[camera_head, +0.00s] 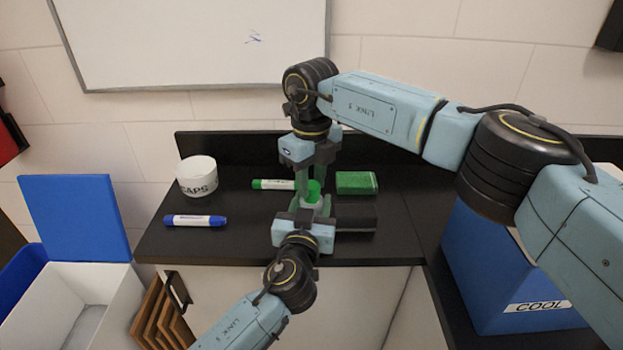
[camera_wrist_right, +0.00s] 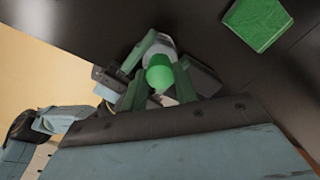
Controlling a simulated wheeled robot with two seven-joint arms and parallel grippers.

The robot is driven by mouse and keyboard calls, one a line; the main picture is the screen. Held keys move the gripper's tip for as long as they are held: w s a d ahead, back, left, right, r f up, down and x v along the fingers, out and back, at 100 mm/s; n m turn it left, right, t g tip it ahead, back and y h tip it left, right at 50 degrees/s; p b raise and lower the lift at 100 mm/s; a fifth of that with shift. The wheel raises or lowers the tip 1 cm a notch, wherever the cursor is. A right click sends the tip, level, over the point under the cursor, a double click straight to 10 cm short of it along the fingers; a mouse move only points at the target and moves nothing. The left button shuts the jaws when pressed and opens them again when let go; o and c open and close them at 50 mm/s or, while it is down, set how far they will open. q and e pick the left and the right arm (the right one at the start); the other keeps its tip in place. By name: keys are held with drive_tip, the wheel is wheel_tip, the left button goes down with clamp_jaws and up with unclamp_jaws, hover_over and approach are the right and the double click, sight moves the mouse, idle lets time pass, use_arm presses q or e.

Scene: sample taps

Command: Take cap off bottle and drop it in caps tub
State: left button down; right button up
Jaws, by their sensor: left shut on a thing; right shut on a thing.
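The green cap (camera_head: 314,188) is at the middle of the black bench, at the top of the bottle (camera_head: 311,205), which is mostly hidden by my grippers. My right gripper (camera_head: 316,184) comes down from above and is shut on the cap. The cap also shows in the right wrist view (camera_wrist_right: 158,74), between the green fingers. My left gripper (camera_head: 309,208) reaches in from the front and is shut on the bottle, low down. I cannot tell whether cap and bottle are apart. The white caps tub (camera_head: 198,183), labelled CAPS, stands at the back left of the bench.
A blue marker (camera_head: 195,221) lies in front of the tub. A black block (camera_head: 356,218) is close to the right. A blue box (camera_head: 510,285) labelled COOL stands at the right.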

drive_tip(key=n, duration=0.7)
drive_tip(key=shift+n, duration=0.3)
drive_tip(key=n, duration=1)
drive_tip(key=shift+n, duration=0.3)
drive_tip(key=n, duration=0.3)
drive_tip(key=shift+n, duration=0.3)
drive_tip(key=n, duration=0.5)
drive_tip(key=shift+r+n, duration=0.1)
drive_tip(key=shift+n, duration=0.2)
drive_tip(key=shift+r, duration=0.2)
drive_tip(key=shift+r, duration=0.9)
